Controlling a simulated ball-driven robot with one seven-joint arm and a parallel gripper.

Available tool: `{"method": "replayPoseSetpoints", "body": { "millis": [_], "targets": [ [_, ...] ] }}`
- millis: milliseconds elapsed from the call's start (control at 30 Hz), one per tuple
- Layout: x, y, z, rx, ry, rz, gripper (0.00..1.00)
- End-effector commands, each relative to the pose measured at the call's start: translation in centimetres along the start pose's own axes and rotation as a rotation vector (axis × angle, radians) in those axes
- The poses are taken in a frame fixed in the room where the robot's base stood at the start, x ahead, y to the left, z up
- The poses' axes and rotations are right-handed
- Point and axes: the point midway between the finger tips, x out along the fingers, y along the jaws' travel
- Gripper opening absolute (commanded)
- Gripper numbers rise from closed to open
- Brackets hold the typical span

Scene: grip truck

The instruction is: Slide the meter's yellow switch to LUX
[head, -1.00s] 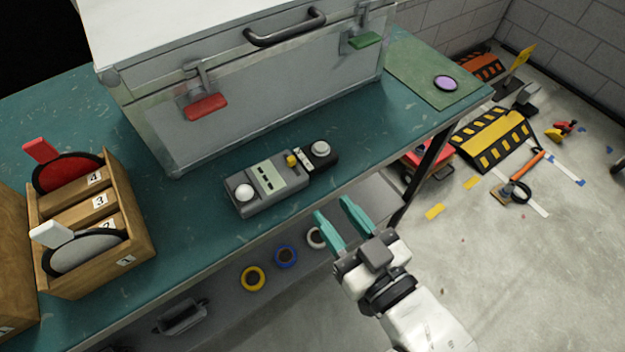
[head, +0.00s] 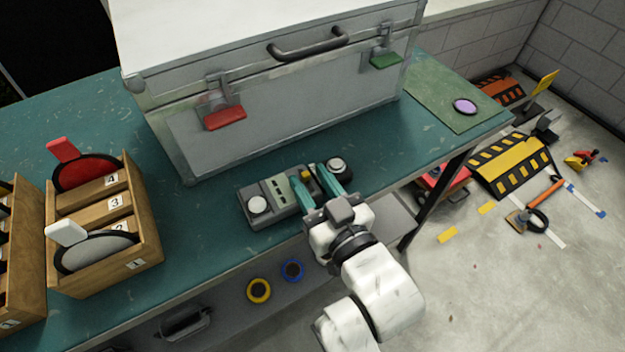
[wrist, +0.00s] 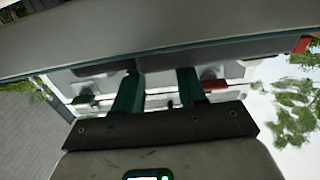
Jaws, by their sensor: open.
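The grey meter (head: 275,214) lies on the teal bench in front of the metal case, with a round white dome on its left and another on the dark part at its right end. Its yellow switch (head: 306,174) is a small block near the right end. My gripper (head: 308,178) is open at the meter's front right, one finger on each side of the switch in the picture. I cannot tell whether they touch it. The fingers hide part of the meter, and the switch labels are too small to read. Both fingers also show apart in the wrist view (wrist: 159,88).
The metal case (head: 285,110) with red and green latches stands close behind the meter. A wooden rack (head: 150,255) with numbered slots is at the left. A purple disc (head: 465,106) lies on a green mat at the right. Tape rolls (head: 259,290) sit on the shelf below.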

Motion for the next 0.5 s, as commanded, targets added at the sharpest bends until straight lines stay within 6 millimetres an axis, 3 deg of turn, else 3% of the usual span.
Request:
{"method": "replayPoseSetpoints", "body": {
  "millis": [300,500],
  "targets": [
    [0.21,0.0,0.04,0.0,-0.001,0.0,0.39],
    [0.19,0.0,0.03,0.0,-0.001,0.0,0.2]
  ]
}}
